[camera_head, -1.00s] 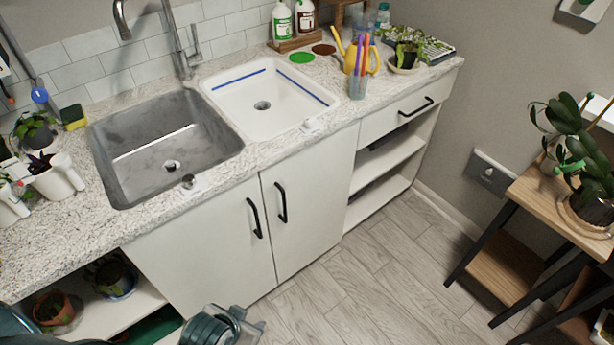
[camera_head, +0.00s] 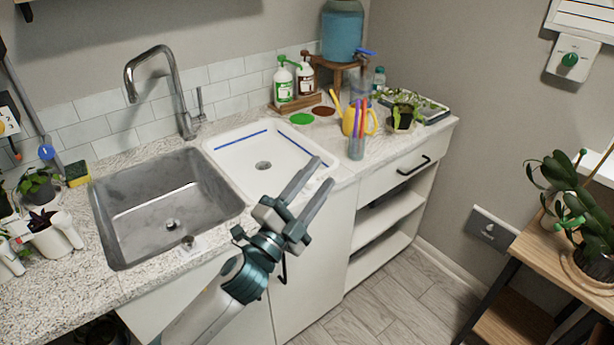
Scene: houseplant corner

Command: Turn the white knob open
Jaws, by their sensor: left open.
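The white knob (camera_head: 312,184) is on the counter's front rim, in front of the white basin. It is small and pale against the pale counter, and my fingers partly cover it, so its turn position cannot be told. My left gripper (camera_head: 320,175) reaches in from the lower left with its two long fingers apart. The fingertips lie over the knob's area in the picture; whether they touch it cannot be told. My right gripper is not in view.
A dark metal knob (camera_head: 188,242) stands before the steel sink (camera_head: 120,225). The white basin (camera_head: 235,165) is empty. A clear cup of pens (camera_head: 356,145), a yellow watering can (camera_head: 370,124) and soap bottles (camera_head: 284,82) stand behind. A green wall dial (camera_head: 569,60) is at upper right.

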